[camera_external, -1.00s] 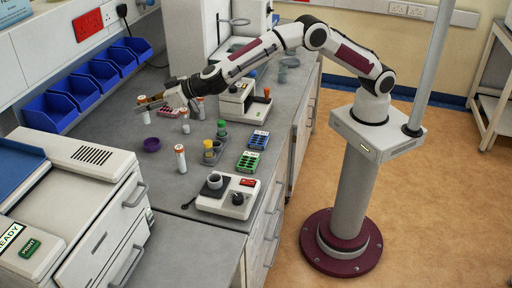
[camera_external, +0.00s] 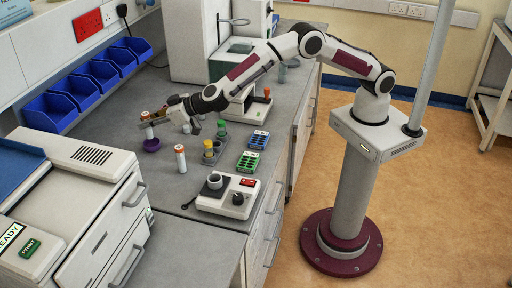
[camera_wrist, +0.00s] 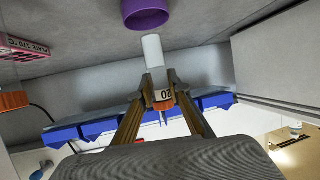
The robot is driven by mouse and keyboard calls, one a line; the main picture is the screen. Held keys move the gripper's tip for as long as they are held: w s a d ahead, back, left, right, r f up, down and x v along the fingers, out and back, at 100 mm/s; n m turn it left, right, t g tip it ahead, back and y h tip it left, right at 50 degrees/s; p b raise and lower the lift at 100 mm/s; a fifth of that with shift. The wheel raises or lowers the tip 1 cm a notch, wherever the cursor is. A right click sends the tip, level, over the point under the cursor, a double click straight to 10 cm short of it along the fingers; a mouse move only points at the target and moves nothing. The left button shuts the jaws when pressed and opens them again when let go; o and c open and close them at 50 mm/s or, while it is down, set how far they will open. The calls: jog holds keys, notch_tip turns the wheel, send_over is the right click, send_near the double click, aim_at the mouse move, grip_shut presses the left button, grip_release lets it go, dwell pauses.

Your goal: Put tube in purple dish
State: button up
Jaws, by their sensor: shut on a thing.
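My gripper (camera_external: 150,121) is shut on a white tube (camera_external: 148,132) with an orange cap. The tube is upright, with its white lower end below the fingers. The purple dish (camera_external: 152,145) is on the grey bench, just under the tube's lower end. In the wrist view, my gripper (camera_wrist: 161,95) grips the tube (camera_wrist: 153,50) near its orange, number-marked part. The tube's white end points toward the purple dish (camera_wrist: 148,12), which is cut off by the top edge. I cannot tell the exact height gap between them.
Another orange-capped white tube (camera_external: 180,158) stands right of the dish. Blue bins (camera_external: 75,92) line the wall.

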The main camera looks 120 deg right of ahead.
aim_at(151, 138)
jog(key=shift+f, duration=1.85)
jog(key=shift+f, duration=0.15)
jog(key=o, duration=0.9)
jog(key=shift+s+r, duration=0.1)
jog(key=shift+r, duration=0.1)
jog(key=shift+v, duration=5.9)
